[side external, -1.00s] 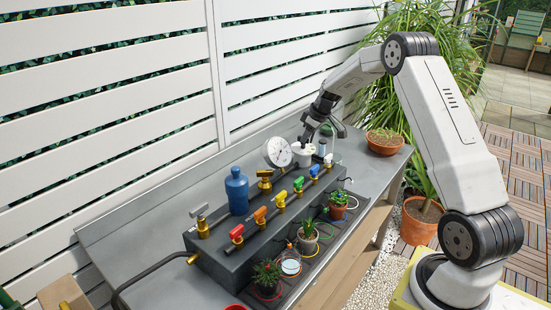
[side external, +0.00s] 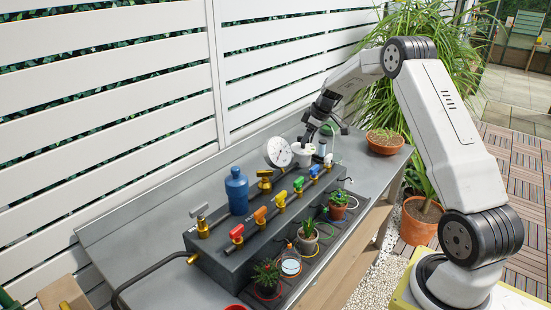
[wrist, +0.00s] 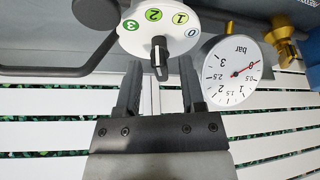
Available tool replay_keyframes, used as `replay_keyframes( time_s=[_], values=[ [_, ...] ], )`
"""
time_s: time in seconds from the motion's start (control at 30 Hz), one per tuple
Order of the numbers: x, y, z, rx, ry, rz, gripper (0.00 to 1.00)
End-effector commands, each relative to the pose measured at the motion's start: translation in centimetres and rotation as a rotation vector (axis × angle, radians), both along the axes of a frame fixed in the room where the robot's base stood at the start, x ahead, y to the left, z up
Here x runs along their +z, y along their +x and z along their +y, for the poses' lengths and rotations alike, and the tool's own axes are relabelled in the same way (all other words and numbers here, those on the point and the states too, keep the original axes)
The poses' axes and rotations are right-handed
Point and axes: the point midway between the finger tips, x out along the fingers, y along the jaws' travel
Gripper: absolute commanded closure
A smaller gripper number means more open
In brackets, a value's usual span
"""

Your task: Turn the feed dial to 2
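The feed dial (wrist: 125,44) is a white disc with coloured number spots 3, 2, 1 and 0 along its far side in the wrist view. A black pointer knob (wrist: 160,52) stands at its middle, with a pale mark at its near end. I cannot tell which number it is set to. In the side view the white dial housing (side external: 303,158) sits at the far end of the bench. My gripper (wrist: 161,68) is open, its two fingers apart on either side of the knob's line, with nothing clearly held. It shows above the dial in the side view (side external: 306,141).
A pressure gauge (wrist: 231,75) with a red needle stands beside the dial. A dark block (side external: 236,262) with several coloured valves, a blue bottle (side external: 237,190) and small potted plants occupy the nearer bench. The white slatted fence (side external: 110,110) runs behind.

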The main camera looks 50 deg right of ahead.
Motion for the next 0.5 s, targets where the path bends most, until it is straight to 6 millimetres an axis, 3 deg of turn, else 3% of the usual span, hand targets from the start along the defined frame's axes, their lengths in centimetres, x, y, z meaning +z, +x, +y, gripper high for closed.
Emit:
replay_keyframes(
  time_s=[0.5],
  values=[
    [0.86,-0.2,-0.14,-0.002,-0.001,-0.004,0.46]
  ],
)
